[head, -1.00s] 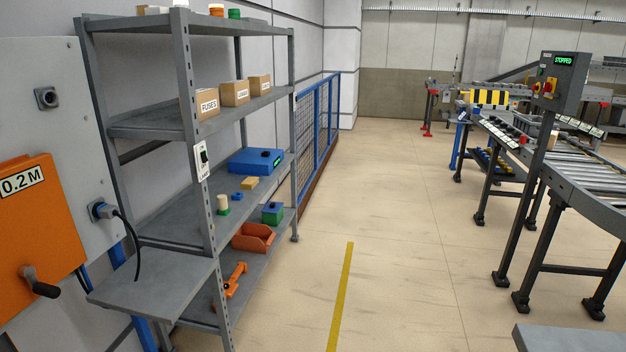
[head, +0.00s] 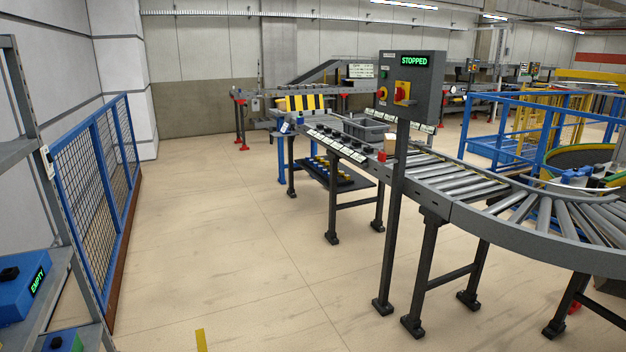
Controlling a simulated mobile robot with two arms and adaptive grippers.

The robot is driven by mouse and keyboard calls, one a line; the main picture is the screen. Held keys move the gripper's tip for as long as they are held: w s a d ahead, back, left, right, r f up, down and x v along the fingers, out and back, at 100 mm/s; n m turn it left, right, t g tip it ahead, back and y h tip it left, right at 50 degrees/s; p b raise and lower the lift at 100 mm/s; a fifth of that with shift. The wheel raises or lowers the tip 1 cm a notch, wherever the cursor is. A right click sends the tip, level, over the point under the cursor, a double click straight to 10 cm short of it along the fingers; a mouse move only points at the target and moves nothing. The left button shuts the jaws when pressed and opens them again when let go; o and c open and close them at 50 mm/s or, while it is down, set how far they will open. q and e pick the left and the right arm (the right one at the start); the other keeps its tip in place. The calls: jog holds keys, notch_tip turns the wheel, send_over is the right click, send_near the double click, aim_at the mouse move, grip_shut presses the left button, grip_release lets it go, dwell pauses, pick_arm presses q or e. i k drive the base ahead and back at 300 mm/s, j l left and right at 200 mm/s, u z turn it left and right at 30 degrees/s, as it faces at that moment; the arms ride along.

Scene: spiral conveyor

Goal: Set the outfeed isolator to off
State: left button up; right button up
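A grey control box (head: 412,86) stands on a dark post at the right of centre, beside the roller conveyor. Its green display (head: 414,60) reads STOPPED. On its face is a red rotary switch on a yellow plate (head: 402,93). Neither of my grippers is in view.
The roller conveyor (head: 450,175) curves off to the right. A blue mesh fence (head: 98,185) and a grey shelf (head: 15,155) with a blue box (head: 22,288) reading EMPTY stand at the left. The floor (head: 230,240) between fence and conveyor is clear. Other conveyor panels (head: 472,66) show farther back.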

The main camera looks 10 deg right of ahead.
aim_at(400, 93)
jog(key=i+j+z, duration=0.25)
jog(key=i+z, duration=0.25)
jog(key=i+j+z, duration=0.6)
jog(key=i+j, duration=0.4)
jog(key=i+j+z, duration=0.1)
jog(key=i+j, duration=0.35)
jog(key=j, duration=0.15)
